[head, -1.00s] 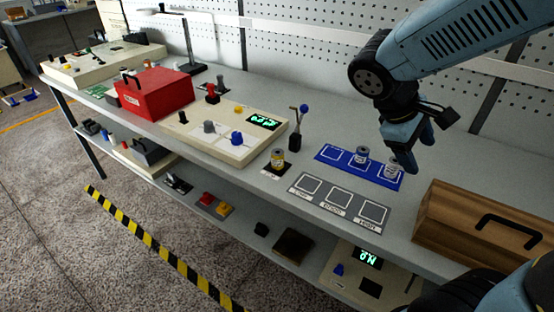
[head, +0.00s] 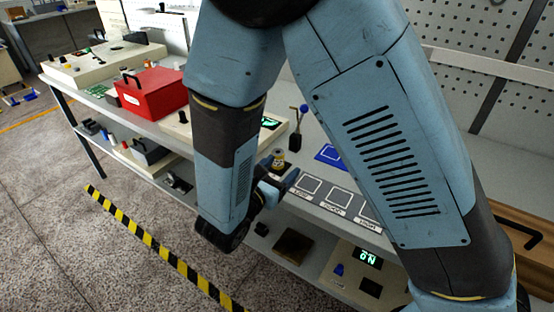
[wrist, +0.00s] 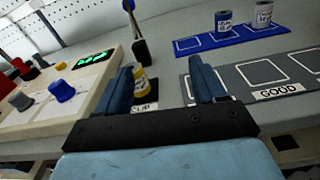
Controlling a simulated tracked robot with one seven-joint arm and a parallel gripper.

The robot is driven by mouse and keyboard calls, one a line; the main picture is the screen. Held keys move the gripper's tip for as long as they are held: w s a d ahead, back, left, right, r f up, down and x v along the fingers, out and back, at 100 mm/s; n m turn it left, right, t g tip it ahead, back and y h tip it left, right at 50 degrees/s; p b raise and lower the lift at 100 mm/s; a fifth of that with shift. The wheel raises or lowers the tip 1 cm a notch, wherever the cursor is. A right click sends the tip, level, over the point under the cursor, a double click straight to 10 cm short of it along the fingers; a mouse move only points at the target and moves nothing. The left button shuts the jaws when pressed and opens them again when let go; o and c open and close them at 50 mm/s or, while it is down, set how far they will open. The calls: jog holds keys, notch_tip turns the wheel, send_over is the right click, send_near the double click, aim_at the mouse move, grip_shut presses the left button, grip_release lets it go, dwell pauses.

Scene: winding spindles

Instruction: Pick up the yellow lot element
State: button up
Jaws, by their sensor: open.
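The yellow lot element is a small cylinder (head: 279,157) with a yellow band and a pale label, upright on a dark pad near the bench's front edge. In the wrist view the yellow element (wrist: 141,82) shows ahead, partly hidden by my left finger. My gripper (wrist: 163,82) is open and empty, with its two blue fingers apart. The element lies nearer the left finger than the right; whether it is between them in depth I cannot tell. In the head view my gripper (head: 279,181) is low at the bench's front edge, partly hidden by my arm.
A grey tray (wrist: 238,94) with marked squares lies right of the element. A post (wrist: 136,35) stands behind the element. A cream console (wrist: 88,93) stands left.

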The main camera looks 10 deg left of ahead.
aim_at(280, 150)
jog(key=s+a+f+n+t+y, duration=0.1)
jog(key=s+a+f+n+y, duration=0.1)
jog(key=a+f+n+y, duration=0.15)
jog(key=w, duration=0.4)
jog(key=w+d, duration=0.1)
jog(key=w, duration=0.8)
jog(key=shift+d+r, duration=0.35)
jog(key=shift+r, duration=0.05)
jog(key=shift+c, duration=0.3)
jog(key=c, duration=1.1)
